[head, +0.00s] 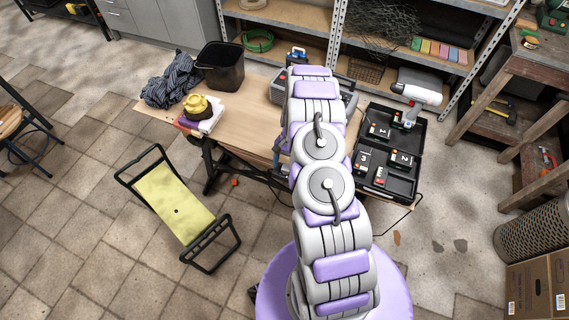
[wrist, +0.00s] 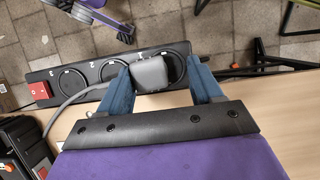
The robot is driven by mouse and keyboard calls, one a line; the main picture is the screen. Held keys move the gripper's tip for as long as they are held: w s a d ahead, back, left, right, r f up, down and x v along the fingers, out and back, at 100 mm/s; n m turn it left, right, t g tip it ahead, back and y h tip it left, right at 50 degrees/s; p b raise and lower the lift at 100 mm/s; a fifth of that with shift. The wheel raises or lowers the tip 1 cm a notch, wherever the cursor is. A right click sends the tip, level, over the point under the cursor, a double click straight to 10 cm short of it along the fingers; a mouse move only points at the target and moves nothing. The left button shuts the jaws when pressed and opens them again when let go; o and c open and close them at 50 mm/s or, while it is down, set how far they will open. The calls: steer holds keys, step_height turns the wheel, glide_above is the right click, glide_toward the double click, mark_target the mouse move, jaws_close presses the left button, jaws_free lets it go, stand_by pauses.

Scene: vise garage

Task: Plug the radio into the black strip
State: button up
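The black strip (wrist: 95,72) lies along the table edge in the wrist view, with a row of round sockets and a red switch (wrist: 38,90) at its left end. A grey plug (wrist: 150,74) is at the rightmost socket, its grey cord running left and down. I cannot tell how deep it sits. My gripper (wrist: 158,66) is open around the plug; the left blue finger is close to it, and a gap shows before the right finger. The radio (head: 350,92) is grey, on the table in the head view, mostly hidden behind my arm. The strip and gripper are hidden there.
An open black case (head: 404,182) with numbered blocks and a white-grey drill lies to the right. A yellow folding stool (head: 178,208) stands on the floor.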

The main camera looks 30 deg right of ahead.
steer(key=p+v, duration=0.3)
steer(key=v, duration=0.5)
stand_by(0.5)
